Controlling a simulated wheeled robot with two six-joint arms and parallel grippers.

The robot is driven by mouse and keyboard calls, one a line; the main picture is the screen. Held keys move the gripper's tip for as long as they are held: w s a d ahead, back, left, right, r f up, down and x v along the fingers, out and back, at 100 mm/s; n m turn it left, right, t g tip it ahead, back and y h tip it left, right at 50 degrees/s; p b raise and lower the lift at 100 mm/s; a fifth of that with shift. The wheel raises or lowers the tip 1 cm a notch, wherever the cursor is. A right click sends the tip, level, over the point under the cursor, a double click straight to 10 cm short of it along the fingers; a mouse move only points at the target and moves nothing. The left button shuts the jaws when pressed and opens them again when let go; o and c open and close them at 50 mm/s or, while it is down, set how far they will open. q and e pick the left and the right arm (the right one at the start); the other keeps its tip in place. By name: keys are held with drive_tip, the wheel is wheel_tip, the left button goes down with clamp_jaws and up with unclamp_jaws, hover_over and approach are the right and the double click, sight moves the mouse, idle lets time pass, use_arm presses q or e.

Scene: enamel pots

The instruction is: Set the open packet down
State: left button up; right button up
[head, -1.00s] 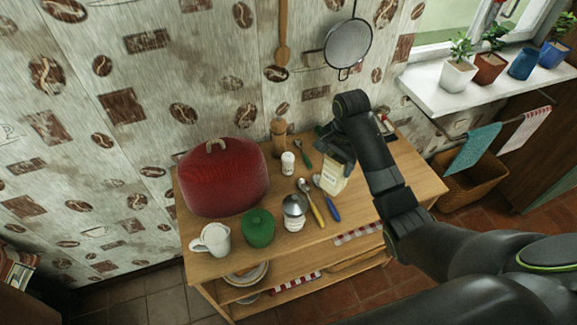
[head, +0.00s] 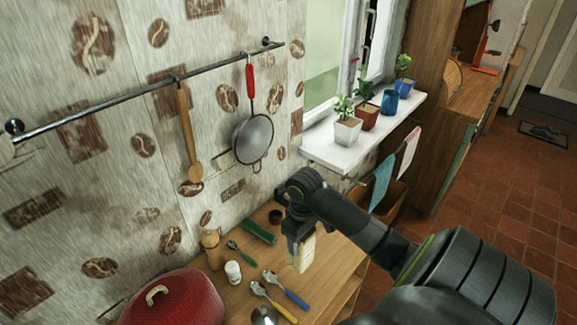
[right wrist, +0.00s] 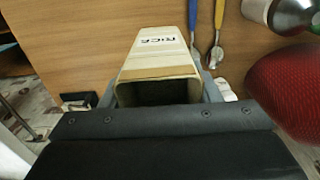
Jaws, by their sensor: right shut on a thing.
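The open packet (head: 302,252) is a cream box-shaped rice packet, held upright by my right gripper (head: 297,230) over the right part of the wooden table (head: 335,277). The gripper is shut on its upper part. In the right wrist view the packet (right wrist: 155,57) shows its "RICE" lettering and a dark open mouth, with grey fingers at both sides. I cannot tell whether its base touches the table. My left gripper is not in view.
Yellow and blue-handled spoons (head: 290,293) lie just left of the packet. Bare wood lies right of the packet.

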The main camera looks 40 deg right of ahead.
wheel_tip(320, 180, down, 8)
drive_tip(key=shift+r+p, duration=0.15)
drive_tip(key=shift+p, duration=0.15)
drive_tip(key=o, duration=1.2)
drive_tip(key=shift+o, duration=0.2)
